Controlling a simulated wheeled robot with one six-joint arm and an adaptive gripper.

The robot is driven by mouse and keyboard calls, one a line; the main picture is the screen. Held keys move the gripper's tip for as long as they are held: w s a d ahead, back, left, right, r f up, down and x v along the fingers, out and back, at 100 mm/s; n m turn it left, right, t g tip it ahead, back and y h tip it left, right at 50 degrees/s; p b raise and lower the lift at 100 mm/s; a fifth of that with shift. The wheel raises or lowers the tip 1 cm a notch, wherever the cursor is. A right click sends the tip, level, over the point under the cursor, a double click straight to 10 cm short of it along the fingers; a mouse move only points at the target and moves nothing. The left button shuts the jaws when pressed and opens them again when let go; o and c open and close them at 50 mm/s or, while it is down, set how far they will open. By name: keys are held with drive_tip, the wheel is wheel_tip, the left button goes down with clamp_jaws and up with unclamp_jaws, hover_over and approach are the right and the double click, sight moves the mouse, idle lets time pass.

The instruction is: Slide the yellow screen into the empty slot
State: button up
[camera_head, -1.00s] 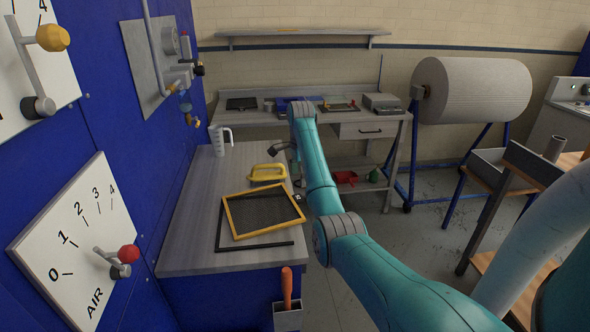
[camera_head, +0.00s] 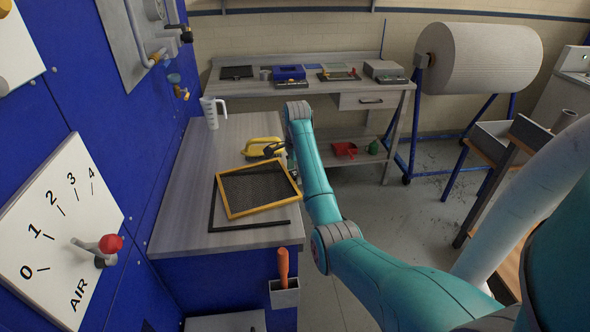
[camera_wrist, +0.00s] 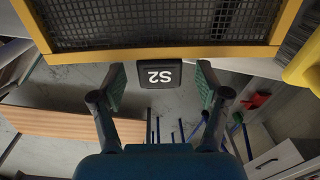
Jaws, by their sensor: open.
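The yellow screen (camera_head: 232,211), a yellow frame with dark mesh, lies on the grey bench beside the blue machine, askew over a black L-shaped edge strip (camera_head: 252,227). In the wrist view the screen's frame (camera_wrist: 160,53) crosses the top, with a black tab (camera_wrist: 160,75) marked S2 on its edge. My gripper (camera_wrist: 160,86) is open, its fingers on either side of the tab with gaps showing. In the head view my gripper (camera_head: 272,150) is small and partly hidden by my arm, near the bench's right edge. I cannot make out an empty slot.
A yellow-handled object (camera_head: 262,141) lies behind the screen on the bench (camera_head: 185,215). A clear jug (camera_head: 212,112) stands farther back. An orange-handled tool sits in a holder (camera_head: 285,293) on the bench front. A back table (camera_head: 340,97) carries trays.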

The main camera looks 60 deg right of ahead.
drive_tip(key=c, duration=1.4)
drive_tip(key=shift+o, duration=0.2)
drive_tip(key=shift+s+d, duration=0.85)
drive_tip(key=shift+d, duration=0.3)
drive_tip(key=shift+s+d, duration=0.8)
drive_tip(key=shift+d, duration=0.3)
drive_tip(key=o, duration=1.3)
drive_tip(key=shift+o, duration=0.2)
